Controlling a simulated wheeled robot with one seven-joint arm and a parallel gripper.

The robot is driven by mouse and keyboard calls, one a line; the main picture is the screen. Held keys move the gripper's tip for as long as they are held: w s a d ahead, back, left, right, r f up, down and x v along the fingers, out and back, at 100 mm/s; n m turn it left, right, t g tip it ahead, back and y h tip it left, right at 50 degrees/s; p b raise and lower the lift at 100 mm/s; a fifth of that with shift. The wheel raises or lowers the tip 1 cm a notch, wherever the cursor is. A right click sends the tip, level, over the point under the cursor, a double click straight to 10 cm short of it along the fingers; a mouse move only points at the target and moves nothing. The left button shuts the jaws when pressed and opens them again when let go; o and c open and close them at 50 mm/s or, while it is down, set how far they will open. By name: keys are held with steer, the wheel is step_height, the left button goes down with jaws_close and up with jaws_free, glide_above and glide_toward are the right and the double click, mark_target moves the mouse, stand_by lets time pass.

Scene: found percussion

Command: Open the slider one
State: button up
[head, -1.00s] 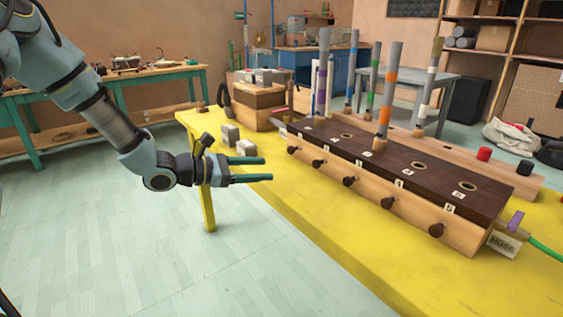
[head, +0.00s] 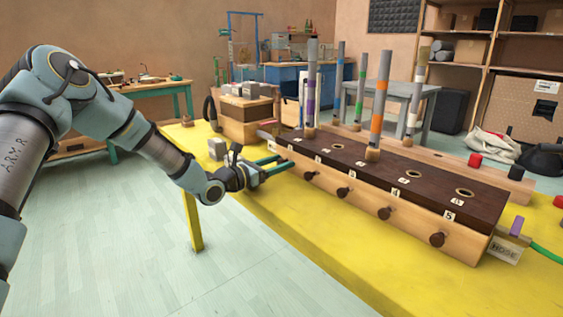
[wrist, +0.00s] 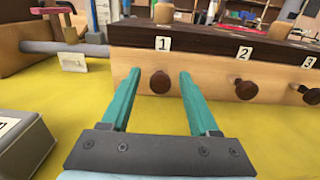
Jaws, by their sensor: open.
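The wooden box with a dark top (head: 390,180) lies along the yellow table. Its front carries a row of round dark knobs under numbered labels. In the wrist view, the slider one knob (wrist: 160,82) sits below label 1 (wrist: 163,44), at the left end of the front. My gripper (head: 282,163) is open with green fingers at that end of the box. In the wrist view my gripper (wrist: 157,78) has its fingertips on either side of knob one, which shows between them. I cannot tell whether they touch it. In the head view, my gripper hides knob one.
Pipes with coloured bands, such as the orange-banded one (head: 380,100), stand in and behind the box. A wooden chest (head: 245,117) stands at the box's left end. The yellow table's front (head: 330,250) is clear.

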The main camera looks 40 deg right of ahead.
steer(key=shift+d, duration=0.5)
steer(key=shift+s, duration=0.1)
jaws_close()
steer(key=shift+a, duration=0.1)
stand_by(1.0)
